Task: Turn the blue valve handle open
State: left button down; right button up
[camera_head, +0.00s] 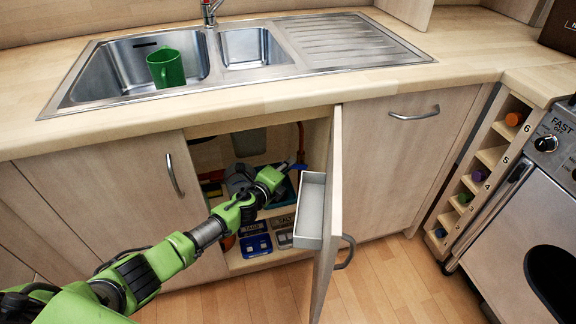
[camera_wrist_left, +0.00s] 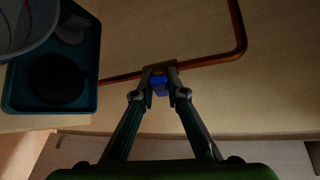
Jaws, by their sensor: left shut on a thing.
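The blue valve handle (camera_wrist_left: 159,84) sits on a copper pipe (camera_wrist_left: 205,60) in the left wrist view. My left gripper (camera_wrist_left: 158,75) is shut on the handle, with a fingertip on either side of it. In the head view my left arm reaches in from the lower left, and the left gripper (camera_head: 274,178) is inside the open cupboard under the sink. My right gripper is not in view.
The open cupboard door (camera_head: 330,215), with a grey tray (camera_head: 310,212) on its inner side, stands close right of my gripper. Boxes (camera_head: 255,244) fill the lower shelf. A teal tray (camera_wrist_left: 50,98) lies left of the pipe. A green mug (camera_head: 166,69) stands in the sink.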

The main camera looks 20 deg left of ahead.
pick_arm(q)
jog(key=c, duration=2)
grip_release()
jog(key=v, duration=1.2)
